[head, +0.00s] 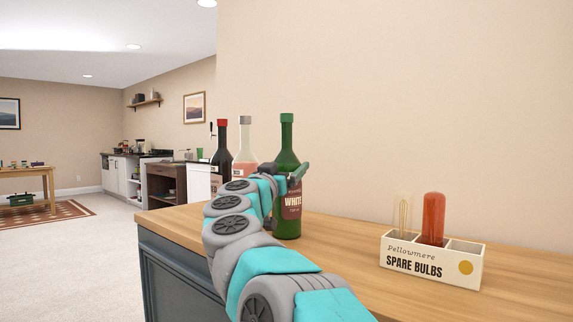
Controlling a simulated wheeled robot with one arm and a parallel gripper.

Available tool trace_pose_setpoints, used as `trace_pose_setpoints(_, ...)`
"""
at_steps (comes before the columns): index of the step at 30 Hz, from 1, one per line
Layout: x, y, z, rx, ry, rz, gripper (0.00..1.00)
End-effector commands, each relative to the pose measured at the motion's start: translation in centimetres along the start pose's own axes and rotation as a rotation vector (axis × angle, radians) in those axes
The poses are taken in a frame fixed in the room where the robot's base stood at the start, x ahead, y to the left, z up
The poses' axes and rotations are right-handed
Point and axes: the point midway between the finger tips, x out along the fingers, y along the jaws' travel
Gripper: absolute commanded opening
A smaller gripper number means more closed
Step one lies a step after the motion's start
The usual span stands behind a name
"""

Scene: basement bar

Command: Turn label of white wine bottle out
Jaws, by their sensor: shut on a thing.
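The white wine bottle (288,222) is green with a green cap and stands upright on the wooden counter. Its dark label, reading "WHITE", faces toward the camera and slightly right; my arm covers its left edge. My gripper (287,175) is shut on the bottle at its upper body, just above the label. The far finger is partly hidden by the bottle and my arm.
A dark bottle with a red cap (222,150) and a pinkish bottle with a grey cap (245,148) stand left of and behind the green one. A "SPARE BULBS" box (411,261) with a clear bulb (403,215) and a red bulb (433,217) sits right. The counter (345,240) between is clear.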

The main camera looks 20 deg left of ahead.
Motion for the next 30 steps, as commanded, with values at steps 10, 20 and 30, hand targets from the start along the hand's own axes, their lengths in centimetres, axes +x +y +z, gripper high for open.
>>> trace_pose_setpoints(10,-0.01,-0.14,-0.10,-0.015,0.001,0.049,0.39)
trace_pose_setpoints(20,0.02,-0.13,-0.11,-0.027,0.000,0.098,0.39)
trace_pose_setpoints(30,0.00,-0.22,0.19,-0.049,0.003,0.182,0.39)
